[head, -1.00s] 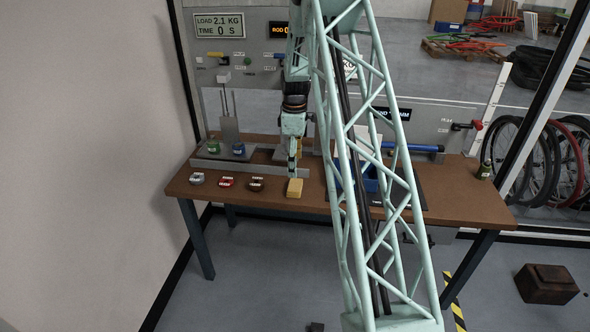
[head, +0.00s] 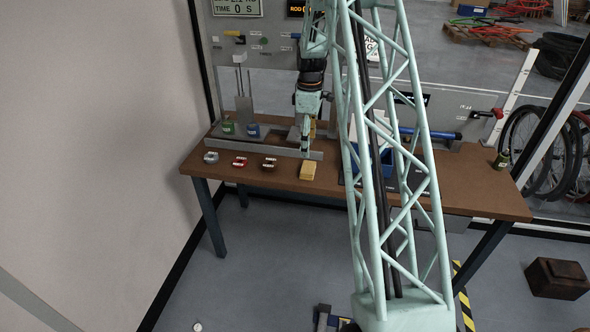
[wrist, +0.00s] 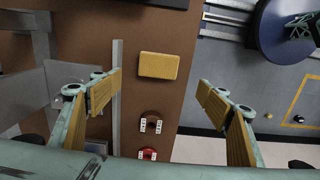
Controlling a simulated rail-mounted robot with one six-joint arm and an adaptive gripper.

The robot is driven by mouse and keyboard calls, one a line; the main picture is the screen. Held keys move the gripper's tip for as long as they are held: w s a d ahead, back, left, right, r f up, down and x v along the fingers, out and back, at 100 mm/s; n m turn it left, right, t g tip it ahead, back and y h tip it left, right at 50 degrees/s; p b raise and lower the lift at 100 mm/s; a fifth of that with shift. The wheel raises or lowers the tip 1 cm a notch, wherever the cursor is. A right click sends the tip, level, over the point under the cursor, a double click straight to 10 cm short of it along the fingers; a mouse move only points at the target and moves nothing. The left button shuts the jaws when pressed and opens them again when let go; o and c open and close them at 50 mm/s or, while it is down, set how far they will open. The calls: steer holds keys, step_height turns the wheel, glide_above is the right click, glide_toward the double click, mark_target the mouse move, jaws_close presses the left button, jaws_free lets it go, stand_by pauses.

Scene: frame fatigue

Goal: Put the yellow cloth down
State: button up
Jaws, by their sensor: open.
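The yellow cloth (head: 308,171) is a small folded block lying flat near the front edge of the brown table, right of the small round pieces. It also shows in the wrist view (wrist: 158,65), with bare table around it. My gripper (head: 306,153) points down just behind the cloth in the head view. In the wrist view my gripper (wrist: 160,95) is open, its two padded fingers wide apart on either side with nothing between them. The cloth appears ahead of the fingertips, apart from both. The exact height of the fingertips above the table cannot be told.
A silver piece (head: 211,157), a red piece (head: 240,162) and a dark brown piece (head: 269,164) sit in a row left of the cloth. A grey metal rail (wrist: 116,80) runs close beside one finger. A blue bin (head: 382,160) stands to the right, partly behind my arm.

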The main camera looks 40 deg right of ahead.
steer(key=s+a+r+m+t, duration=0.1)
steer(key=s+a+r, duration=0.3)
steer(key=a+r, duration=0.7)
steer(key=s+a+r+m, duration=0.2)
steer(key=s+a+r, duration=0.2)
steer(key=a+r, duration=0.7)
steer(key=s+a+r+m+t, duration=0.1)
steer(key=s+a+r+m, duration=0.1)
steer(key=s+a+r, duration=1)
steer(key=s+a+m, duration=0.1)
steer(key=s+a, duration=0.2)
steer(key=s, duration=0.6)
steer(key=s+a+r+m+t, duration=0.1)
steer(key=s+a, duration=0.3)
steer(key=s, duration=0.4)
steer(key=s+a+m, duration=0.1)
steer(key=s+a, duration=0.2)
steer(key=s, duration=0.6)
steer(key=shift+s+a+r+t, duration=0.3)
steer(key=shift+s+r+t, duration=0.05)
steer(key=shift+t, duration=0.05)
steer(key=shift+s+a, duration=0.1)
